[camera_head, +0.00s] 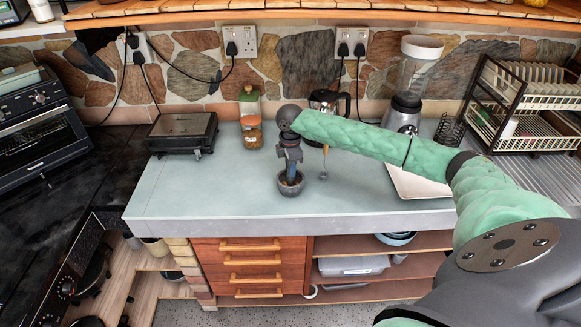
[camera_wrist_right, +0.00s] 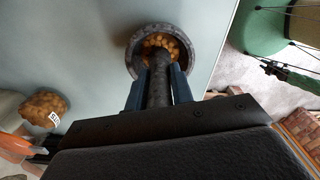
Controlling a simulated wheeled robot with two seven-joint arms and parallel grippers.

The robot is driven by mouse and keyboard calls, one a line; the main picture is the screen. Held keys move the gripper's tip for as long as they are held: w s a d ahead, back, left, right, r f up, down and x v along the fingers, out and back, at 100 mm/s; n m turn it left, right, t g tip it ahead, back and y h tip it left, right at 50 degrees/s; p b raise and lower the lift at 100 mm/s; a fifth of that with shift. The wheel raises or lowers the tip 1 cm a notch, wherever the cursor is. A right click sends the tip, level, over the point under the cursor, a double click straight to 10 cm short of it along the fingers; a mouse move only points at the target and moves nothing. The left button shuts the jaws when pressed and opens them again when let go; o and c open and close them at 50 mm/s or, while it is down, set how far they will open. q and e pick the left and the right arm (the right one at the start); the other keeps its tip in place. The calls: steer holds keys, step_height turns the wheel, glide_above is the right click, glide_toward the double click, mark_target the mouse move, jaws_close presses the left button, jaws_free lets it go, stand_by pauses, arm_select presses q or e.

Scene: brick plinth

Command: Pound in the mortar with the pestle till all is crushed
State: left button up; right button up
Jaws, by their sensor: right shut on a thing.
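The dark grey stone mortar (camera_head: 291,185) stands near the front edge of the pale green counter, and it also shows at the top of the right wrist view (camera_wrist_right: 133,60). Several brown, nut-like pieces (camera_wrist_right: 165,42) lie inside it and look whole where visible. My right gripper (camera_head: 290,160) is above the mortar, pointing down. It is shut on the dark pestle (camera_wrist_right: 158,84), which is upright with its lower end in or just over the mortar; I cannot tell whether it touches the pieces. The pestle hides part of the contents. My left gripper is not in view.
A white tray (camera_head: 418,186) lies to the right, partly behind my arm. The counter left of the mortar is clear.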

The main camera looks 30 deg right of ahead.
jaws_close()
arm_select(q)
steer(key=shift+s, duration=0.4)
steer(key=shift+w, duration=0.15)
arm_select(e)
steer(key=shift+f, duration=0.4)
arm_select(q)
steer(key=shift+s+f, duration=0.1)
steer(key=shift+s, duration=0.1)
arm_select(e)
steer(key=shift+f, duration=0.65)
